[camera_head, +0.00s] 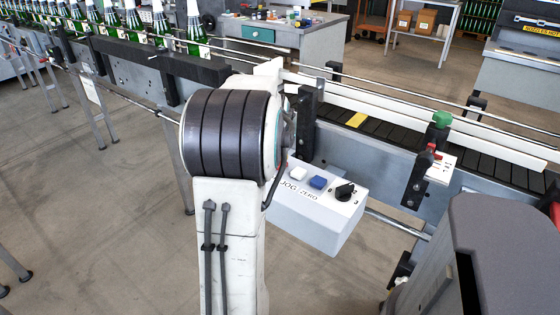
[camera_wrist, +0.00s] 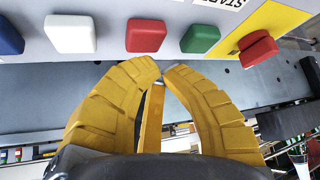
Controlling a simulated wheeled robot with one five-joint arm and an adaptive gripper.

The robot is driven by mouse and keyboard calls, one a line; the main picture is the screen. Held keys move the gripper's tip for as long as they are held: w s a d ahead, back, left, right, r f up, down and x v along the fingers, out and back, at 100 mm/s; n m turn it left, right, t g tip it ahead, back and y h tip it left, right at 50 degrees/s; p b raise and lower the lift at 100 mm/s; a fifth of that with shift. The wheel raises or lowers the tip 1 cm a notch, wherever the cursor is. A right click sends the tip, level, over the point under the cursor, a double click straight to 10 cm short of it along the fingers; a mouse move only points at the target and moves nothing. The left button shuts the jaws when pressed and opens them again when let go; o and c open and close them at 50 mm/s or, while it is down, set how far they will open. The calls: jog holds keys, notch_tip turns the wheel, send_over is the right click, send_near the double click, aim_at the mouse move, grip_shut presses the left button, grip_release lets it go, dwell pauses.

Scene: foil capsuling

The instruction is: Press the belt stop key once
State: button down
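In the wrist view, a panel with a row of keys runs along the top. A red key (camera_wrist: 146,35) sits beside a green key (camera_wrist: 200,39), and another red key (camera_wrist: 258,48) is on a yellow patch at the right. A partly cut-off label near the green key seems to read START; no label reading stop shows. My gripper (camera_wrist: 163,68) has yellow ridged fingers with the tips drawn together and nothing between them. The tips show just below the red and green keys, apart from both. The gripper is hidden in the head view.
White (camera_wrist: 70,33) and blue (camera_wrist: 8,38) keys are left of the red key. In the head view, a control box (camera_head: 325,230) marked JOG and ZERO hangs by the conveyor (camera_head: 380,125). A green knob (camera_head: 441,118) stands farther right. Bottles (camera_head: 193,30) line the back left.

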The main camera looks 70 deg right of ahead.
jog(key=shift+r, duration=0.1)
jog(key=shift+r+p, duration=1.95)
jog(key=shift+r, duration=0.45)
jog(key=a+f+y, duration=0.1)
jog(key=a+f, duration=0.1)
jog(key=s+a+f+y, duration=0.1)
jog(key=a+f, duration=0.1)
jog(key=a, duration=0.1)
jog(key=a+f+y, duration=0.1)
jog(key=a+f, duration=0.1)
jog(key=shift+s+a+f+g, duration=0.15)
jog(key=shift+s+a+g, duration=0.15)
jog(key=shift+s+g, duration=0.1)
jog(key=w+a+r+n+y+p, duration=0.2)
jog(key=a+n, duration=0.1)
jog(key=a, duration=1)
jog(key=w+a+r+n+y+p, duration=0.2)
jog(key=a+n, duration=0.1)
jog(key=a, duration=1)
jog(key=w+a+r+n+t+p, duration=0.1)
jog(key=w+a+r+n+p, duration=0.1)
jog(key=a, duration=0.6)
jog(key=w+a+r+n+t+p, duration=0.1)
jog(key=w+a+r+n+p, duration=0.1)
jog(key=a+r+n+p, duration=0.2)
jog(key=shift+w+a+r+n+t, duration=0.3)
jog(key=shift+a+r+n, duration=1.5)
jog(key=shift+a+r, duration=0.25)
